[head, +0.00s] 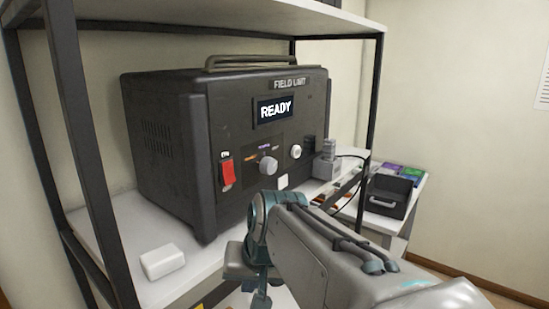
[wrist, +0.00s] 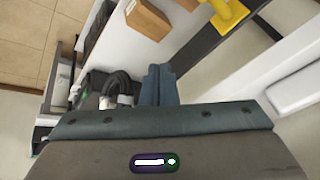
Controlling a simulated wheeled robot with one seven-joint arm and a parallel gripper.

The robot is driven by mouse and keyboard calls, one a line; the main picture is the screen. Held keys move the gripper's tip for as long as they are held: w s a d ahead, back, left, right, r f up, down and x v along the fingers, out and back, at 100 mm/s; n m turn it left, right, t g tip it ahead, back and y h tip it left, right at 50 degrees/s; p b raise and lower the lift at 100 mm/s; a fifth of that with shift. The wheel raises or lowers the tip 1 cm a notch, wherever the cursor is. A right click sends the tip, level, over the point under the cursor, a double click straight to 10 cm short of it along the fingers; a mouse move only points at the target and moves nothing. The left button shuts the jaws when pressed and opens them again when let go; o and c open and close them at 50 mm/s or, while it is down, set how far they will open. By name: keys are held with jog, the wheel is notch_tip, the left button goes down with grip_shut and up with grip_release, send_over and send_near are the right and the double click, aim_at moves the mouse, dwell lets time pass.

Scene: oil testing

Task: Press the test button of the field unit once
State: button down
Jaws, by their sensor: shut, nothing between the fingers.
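The field unit (head: 165,140) is a dark box on the shelf in the head view. Its screen (head: 275,111) reads READY. Its front has a red rocker switch (head: 227,174), a grey knob (head: 267,165) and a round white button (head: 296,151); the button's label is too small to read, so I cannot tell if it is the test button. My gripper's fingers (wrist: 160,84) are together and empty in the wrist view. In the head view my wrist is low in front of the unit, below its panel, and the fingertips are not clear. The wrist view does not show the panel.
The unit stands on a white shelf between dark posts (head: 370,90), with another shelf above. A white block (head: 162,261) lies at the front left. A grey fitting (head: 327,160) stands right of the unit. An open dark case (head: 388,197) sits on the table at right.

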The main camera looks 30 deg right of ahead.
aim_at(297, 152)
jog(key=w+d+r+m+t+h+b, duration=0.1)
jog(key=d+r+m, duration=0.3)
jog(key=d, duration=0.5)
jog(key=w+d+r+m+t+h+b, duration=0.1)
jog(key=w+d+r+m+t+b, duration=0.1)
jog(key=d, duration=0.7)
jog(key=w+d+r+m+t+h+b, duration=0.1)
jog(key=w+d+r+m+t, duration=0.2)
jog(key=d+r+m, duration=0.5)
notch_tip(297, 152, up, 2)
jog(key=shift+w+d+b, duration=0.35)
jog(key=shift+w+d, duration=0.4)
jog(key=shift+d, duration=0.05)
jog(key=w+a+p, duration=0.3)
jog(key=w, duration=0.5)
jog(key=shift+a, duration=0.25)
jog(key=shift+w, duration=0.15)
jog(key=shift+w+a, duration=0.1)
jog(key=shift+w, duration=0.25)
